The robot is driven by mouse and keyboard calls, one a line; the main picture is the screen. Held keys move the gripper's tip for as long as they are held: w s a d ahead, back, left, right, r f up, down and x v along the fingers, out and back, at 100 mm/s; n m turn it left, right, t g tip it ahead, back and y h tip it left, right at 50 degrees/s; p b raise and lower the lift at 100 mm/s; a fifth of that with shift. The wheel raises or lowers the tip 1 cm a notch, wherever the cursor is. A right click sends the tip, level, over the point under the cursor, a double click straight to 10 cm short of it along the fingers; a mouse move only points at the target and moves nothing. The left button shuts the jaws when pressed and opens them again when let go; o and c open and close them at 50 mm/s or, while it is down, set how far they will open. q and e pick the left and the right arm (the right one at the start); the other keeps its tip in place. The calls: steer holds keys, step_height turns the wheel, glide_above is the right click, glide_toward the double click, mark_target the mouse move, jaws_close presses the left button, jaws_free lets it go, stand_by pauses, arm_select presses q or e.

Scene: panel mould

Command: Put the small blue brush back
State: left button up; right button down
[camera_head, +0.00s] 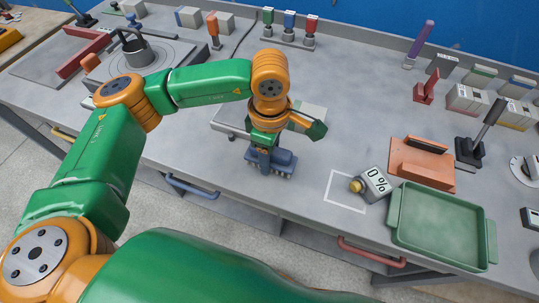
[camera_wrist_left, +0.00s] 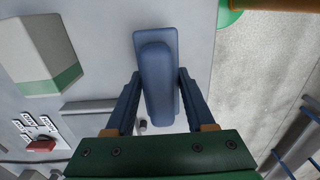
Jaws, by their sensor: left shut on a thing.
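The small blue brush (camera_head: 285,160), a blue-grey block with a raised grip along its top, is near the front edge of the table, left of the white outlined square (camera_head: 345,192). My left gripper (camera_head: 266,158) points down over it and is shut on its raised grip. In the left wrist view the fingers stand on both sides of the brush (camera_wrist_left: 154,45). I cannot tell whether its underside touches the table. My right gripper is not in view.
A meter reading 0 % (camera_head: 376,184) overlaps the square's right side. A green tray (camera_head: 396,212) and an orange-brown block (camera_head: 425,170) are further right. Behind stands a rack of green, blue and red handled tools (camera_head: 289,40). A pale block (camera_head: 312,113) is behind my gripper.

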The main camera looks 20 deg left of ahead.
arm_select(q)
steer(key=shift+f, duration=0.95)
steer(key=shift+f+b, duration=0.2)
steer(key=shift+b, duration=0.1)
steer(key=o, duration=1.2)
steer(key=shift+r, duration=0.1)
steer(key=shift+r+p, duration=0.3)
steer(key=shift+p, duration=0.2)
steer(key=shift+r, duration=0.35)
step_height(320, 180, up, 11)
steer(key=shift+b, duration=0.7)
